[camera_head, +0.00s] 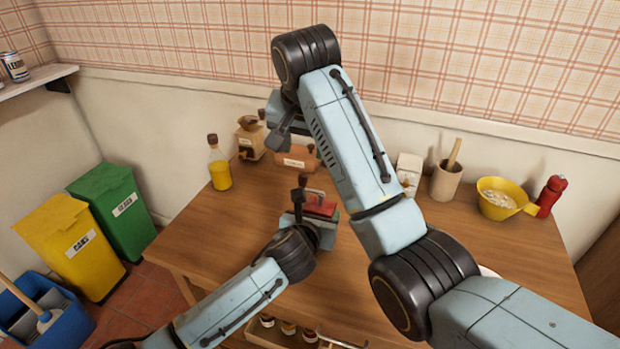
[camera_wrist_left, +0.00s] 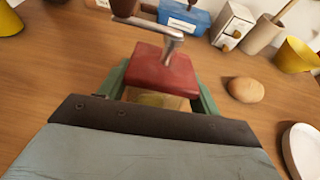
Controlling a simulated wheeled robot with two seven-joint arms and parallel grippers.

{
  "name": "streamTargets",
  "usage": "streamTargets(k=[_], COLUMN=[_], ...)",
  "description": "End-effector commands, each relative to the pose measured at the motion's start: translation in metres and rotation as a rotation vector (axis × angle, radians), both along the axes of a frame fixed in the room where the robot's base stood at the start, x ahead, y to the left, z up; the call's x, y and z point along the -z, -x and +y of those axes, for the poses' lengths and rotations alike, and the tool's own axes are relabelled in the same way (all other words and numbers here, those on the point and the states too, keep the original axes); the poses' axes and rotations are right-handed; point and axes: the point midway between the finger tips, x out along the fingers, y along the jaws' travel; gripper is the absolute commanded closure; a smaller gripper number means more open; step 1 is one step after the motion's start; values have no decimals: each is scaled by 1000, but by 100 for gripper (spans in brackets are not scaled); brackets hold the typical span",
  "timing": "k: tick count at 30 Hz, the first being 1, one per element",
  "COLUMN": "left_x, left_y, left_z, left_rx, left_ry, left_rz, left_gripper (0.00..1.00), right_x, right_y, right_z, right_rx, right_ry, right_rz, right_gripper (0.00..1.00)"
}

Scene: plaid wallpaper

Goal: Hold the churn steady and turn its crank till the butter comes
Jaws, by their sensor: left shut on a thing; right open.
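The churn (camera_head: 322,207) stands on the wooden table with a red lid on top. The left wrist view shows the lid (camera_wrist_left: 165,72) close up, with a yellowish part under it. Its metal crank (camera_wrist_left: 150,28) rises from the lid and ends in a dark brown knob (camera_wrist_left: 124,8). My left gripper (camera_head: 318,222) is shut on the churn's body, its greenish fingers on either side. My right gripper (camera_head: 281,134) is open and empty, pointing down behind and above the churn. My right arm hides part of the table behind the churn.
An oil bottle (camera_head: 219,168), a grinder (camera_head: 250,140) and a brown labelled box (camera_head: 296,158) stand at the back left. A mortar (camera_head: 446,182) and yellow bowl (camera_head: 497,200) stand at right. A blue box (camera_wrist_left: 184,17) and a brown egg-shaped thing (camera_wrist_left: 245,90) are near the churn.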

Motion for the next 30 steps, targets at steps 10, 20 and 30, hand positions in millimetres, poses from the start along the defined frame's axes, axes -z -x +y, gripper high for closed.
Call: streamTargets(k=[10,20,30], left_x=[-2,-1,-3], left_y=[0,0,7], left_z=[0,0,2], left_rx=[1,1,0], left_ry=[1,1,-1], left_rz=[-4,-2,-1], left_gripper=[71,11,11], right_x=[0,0,0], right_y=[0,0,0], right_z=[0,0,0], right_rx=[0,0,0], right_ry=[-1,0,0], right_rz=[0,0,0], right_gripper=[55,55,55])
